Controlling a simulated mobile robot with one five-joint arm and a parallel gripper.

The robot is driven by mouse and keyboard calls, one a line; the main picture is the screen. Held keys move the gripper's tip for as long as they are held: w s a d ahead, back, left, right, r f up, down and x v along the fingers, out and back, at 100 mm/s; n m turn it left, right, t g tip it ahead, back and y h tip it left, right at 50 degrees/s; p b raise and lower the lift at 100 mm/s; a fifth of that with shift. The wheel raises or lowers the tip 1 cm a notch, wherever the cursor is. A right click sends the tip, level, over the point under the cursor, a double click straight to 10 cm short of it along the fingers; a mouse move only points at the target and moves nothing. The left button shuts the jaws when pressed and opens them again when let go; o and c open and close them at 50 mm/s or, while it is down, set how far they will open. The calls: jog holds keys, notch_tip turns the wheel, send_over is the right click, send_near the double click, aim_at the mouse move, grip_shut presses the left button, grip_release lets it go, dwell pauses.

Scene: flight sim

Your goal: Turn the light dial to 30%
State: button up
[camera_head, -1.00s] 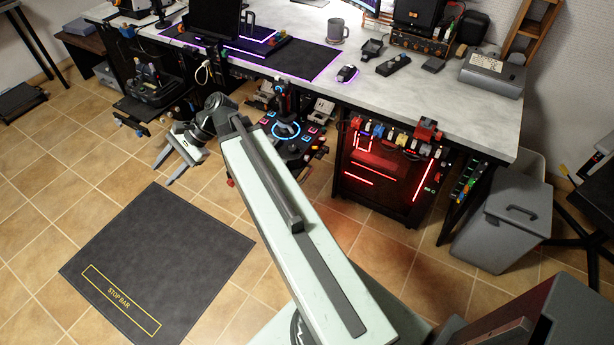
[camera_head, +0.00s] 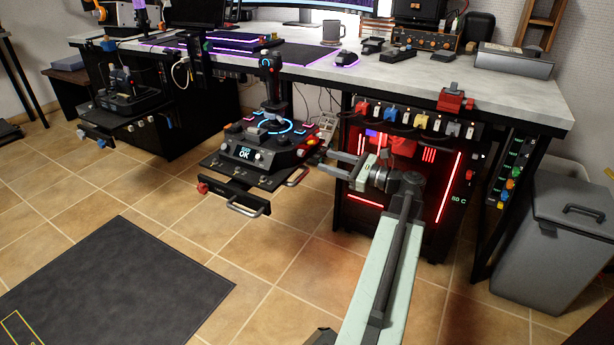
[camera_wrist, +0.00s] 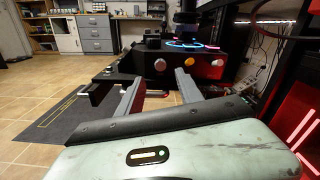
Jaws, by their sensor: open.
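No label in view marks which knob is the light dial. A black joystick console (camera_head: 285,152) with blue lit rings stands below the desk edge and has small knobs on its front. Another panel with several coloured knobs (camera_head: 507,183) hangs at the desk's right leg. My gripper (camera_head: 328,162) is open and empty, right of the console and in front of the red-lit case.
The red-lit case (camera_head: 440,205) with a row of coloured switches stands under the desk (camera_head: 500,90). A grey bin (camera_head: 560,240) is at the right. A pull handle (camera_head: 246,208) juts from below the console. A dark mat (camera_head: 120,285) and clear tiles lie at left.

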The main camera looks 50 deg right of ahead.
aim_at(303, 154)
jog(key=x, duration=0.7)
jog(key=shift+w, duration=0.4)
jog(key=shift+a, duration=0.1)
